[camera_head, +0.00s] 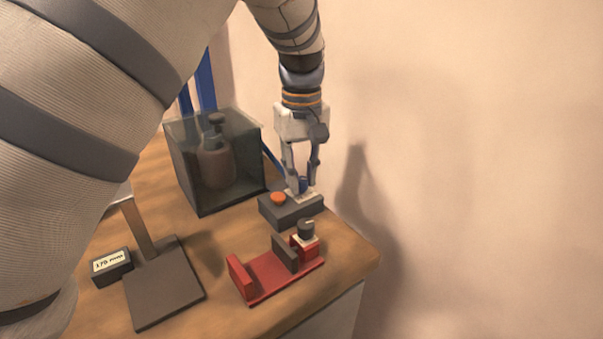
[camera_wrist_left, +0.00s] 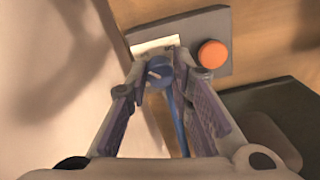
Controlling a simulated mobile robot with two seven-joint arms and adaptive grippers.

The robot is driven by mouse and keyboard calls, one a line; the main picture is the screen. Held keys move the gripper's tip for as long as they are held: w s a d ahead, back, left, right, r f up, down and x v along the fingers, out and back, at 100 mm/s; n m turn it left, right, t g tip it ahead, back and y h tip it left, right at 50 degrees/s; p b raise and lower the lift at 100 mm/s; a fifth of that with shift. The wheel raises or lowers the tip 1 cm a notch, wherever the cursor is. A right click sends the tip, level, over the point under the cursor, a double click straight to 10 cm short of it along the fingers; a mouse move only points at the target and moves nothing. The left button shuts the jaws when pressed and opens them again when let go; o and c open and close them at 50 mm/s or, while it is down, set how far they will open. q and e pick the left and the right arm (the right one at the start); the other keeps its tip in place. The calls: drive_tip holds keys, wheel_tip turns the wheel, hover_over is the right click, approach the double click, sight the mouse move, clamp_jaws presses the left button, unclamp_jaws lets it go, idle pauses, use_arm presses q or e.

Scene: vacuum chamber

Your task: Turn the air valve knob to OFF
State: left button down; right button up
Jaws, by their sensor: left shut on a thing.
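The blue air valve knob (camera_wrist_left: 160,72) sits on a dark grey control box (camera_wrist_left: 185,28) beside an orange button (camera_wrist_left: 212,54). A light pointer line shows on the knob. A white label plate (camera_wrist_left: 155,44) is next to it, with no readable lettering. My left gripper (camera_wrist_left: 159,78) is shut on the knob, a fingertip on either side. In the head view, the left gripper (camera_head: 303,185) reaches down to the box (camera_head: 292,211) from above; its fingers hide most of the knob. My right gripper is not in view.
A glass chamber (camera_head: 228,190) with a dark bottle inside stands left of the box. A red fixture (camera_head: 268,277) with a black knob (camera_head: 306,229) is in front. A grey stand (camera_head: 165,285) and a "170 mm" display (camera_head: 110,265) are at left. A wall is close at right.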

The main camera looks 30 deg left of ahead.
sight(302, 179)
use_arm(q)
drive_tip(key=shift+f, duration=0.15)
idle(0.3)
drive_tip(key=c, duration=1.4)
unclamp_jaws()
wheel_tip(302, 179, up, 12)
drive_tip(key=shift+r, duration=0.1)
